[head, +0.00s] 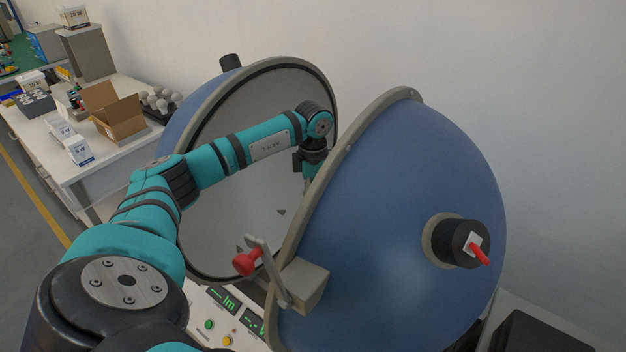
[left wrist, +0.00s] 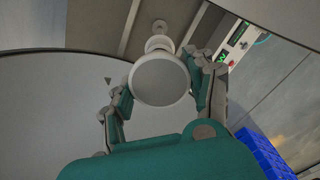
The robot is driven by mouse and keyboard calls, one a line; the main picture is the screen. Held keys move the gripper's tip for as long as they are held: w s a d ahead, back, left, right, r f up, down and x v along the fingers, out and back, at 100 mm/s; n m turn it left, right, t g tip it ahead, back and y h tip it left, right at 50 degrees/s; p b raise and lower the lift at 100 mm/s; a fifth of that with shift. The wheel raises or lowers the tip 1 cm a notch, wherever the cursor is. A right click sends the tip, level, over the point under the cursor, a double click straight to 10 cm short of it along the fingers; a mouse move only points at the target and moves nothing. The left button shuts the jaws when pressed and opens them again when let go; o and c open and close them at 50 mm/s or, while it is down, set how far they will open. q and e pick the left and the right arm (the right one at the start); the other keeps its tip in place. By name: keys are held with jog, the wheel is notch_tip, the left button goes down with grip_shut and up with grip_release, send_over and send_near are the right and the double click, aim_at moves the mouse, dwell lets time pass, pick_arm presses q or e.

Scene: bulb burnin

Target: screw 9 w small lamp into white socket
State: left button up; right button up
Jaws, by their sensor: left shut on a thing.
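The small lamp (left wrist: 160,84) has a round, pale bulb and shows end-on in the left wrist view. My left gripper (left wrist: 162,77) has its fingers on both sides of the bulb and is shut on it. A white socket (left wrist: 158,42) stands directly behind the lamp, in line with it. The bulb hides the lamp's base, so I cannot tell whether it is inside the socket. In the head view my left arm reaches into the open sphere, and the blue right half hides the fingertips and the lamp. My right gripper is not in view.
The blue right half (head: 400,190) stands open close beside my left wrist, with a red-knobbed latch (head: 246,262) on its rim. The grey-lined left half (head: 235,210) is behind my arm. A white table (head: 75,165) holds an open carton (head: 118,118), lamp boxes and several bulbs.

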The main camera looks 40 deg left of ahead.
pick_arm(q)
jog(key=m+b, duration=0.1)
jog(key=m, duration=0.4)
jog(key=shift+f, duration=0.1)
jog(key=m+b, duration=0.1)
jog(key=m, duration=0.3)
jog(key=shift+m+b, duration=0.3)
jog(key=m+b, duration=0.1)
jog(key=m, duration=0.8)
jog(key=shift+w+b, duration=0.1)
jog(key=shift+b, duration=0.2)
jog(key=o, duration=1)
jog(key=shift+o, duration=0.2)
